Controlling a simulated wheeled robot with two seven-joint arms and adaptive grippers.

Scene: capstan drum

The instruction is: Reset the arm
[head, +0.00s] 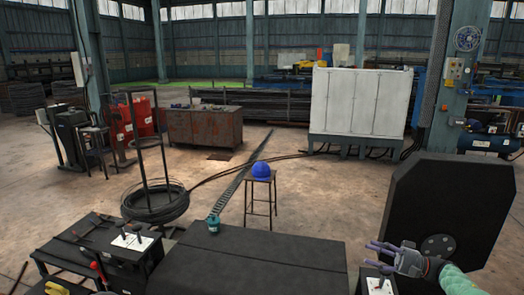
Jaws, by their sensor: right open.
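My right gripper (374,254) is at the lower right, with its purple-grey fingers spread and pointing left. It is open, and nothing shows between the fingers. It is in front of the large black eight-sided plate (450,195), which has a round grey hub (438,247) low on its face. Below the fingers is a small white-topped control box (379,286), partly cut off by the lower edge. I cannot tell whether the gripper touches it. My left gripper does not show.
A black table (250,268) fills the lower middle, with a small teal container (213,224) at its far edge. A stool (261,196) with a blue helmet (261,170) stands beyond. A lever box (133,240) and wire coil (155,203) are at left. The floor between is mostly open.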

